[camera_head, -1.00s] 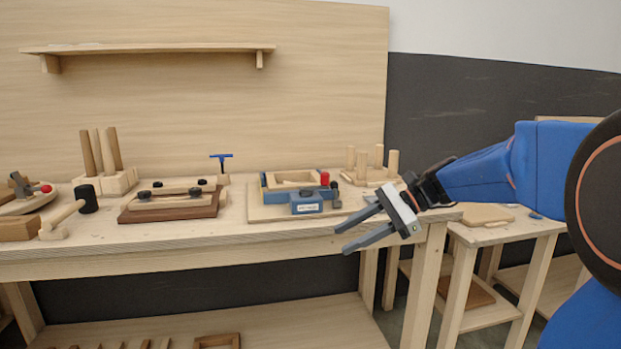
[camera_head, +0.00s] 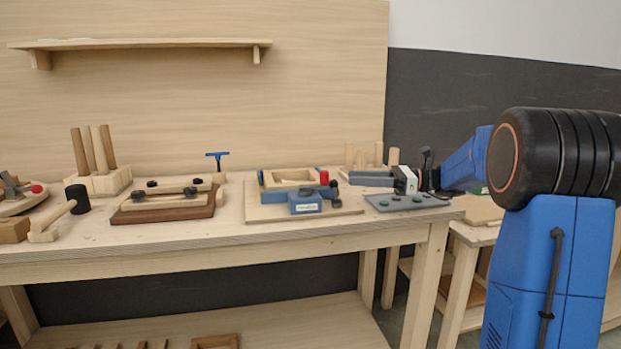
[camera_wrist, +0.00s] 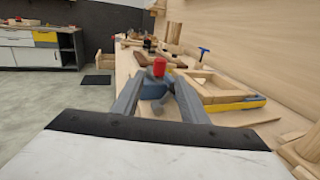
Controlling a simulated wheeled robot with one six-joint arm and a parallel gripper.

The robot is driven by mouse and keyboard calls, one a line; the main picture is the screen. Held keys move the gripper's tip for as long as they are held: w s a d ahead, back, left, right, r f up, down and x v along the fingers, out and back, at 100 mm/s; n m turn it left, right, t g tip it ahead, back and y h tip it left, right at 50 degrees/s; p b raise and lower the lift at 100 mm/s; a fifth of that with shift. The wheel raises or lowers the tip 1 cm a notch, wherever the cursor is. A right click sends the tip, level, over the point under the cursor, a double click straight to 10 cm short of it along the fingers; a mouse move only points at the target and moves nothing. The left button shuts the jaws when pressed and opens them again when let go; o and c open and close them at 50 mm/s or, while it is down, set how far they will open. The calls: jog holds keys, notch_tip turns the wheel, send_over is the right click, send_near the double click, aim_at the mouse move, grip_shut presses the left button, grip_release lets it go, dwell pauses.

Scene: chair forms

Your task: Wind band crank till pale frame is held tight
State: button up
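The pale frame (camera_head: 290,176) lies on a blue band clamp on a light wooden board near the bench's right end. The clamp's blue block (camera_head: 305,203) has a white label, with a red knob (camera_head: 324,177) and a dark crank (camera_head: 335,192) at its right side. My gripper (camera_head: 360,190) is just right of the crank, pointing left at it, its two fingers spread. In the wrist view, the red knob (camera_wrist: 159,67) and blue block (camera_wrist: 152,89) show between or beyond the open fingers. I cannot tell whether either finger touches the crank.
Wooden pegs (camera_head: 394,156) stand behind my gripper. The bench front (camera_head: 230,231) is clear. A lower table stands to the right.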

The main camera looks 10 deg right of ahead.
jog(key=x, duration=1.4)
grip_shut()
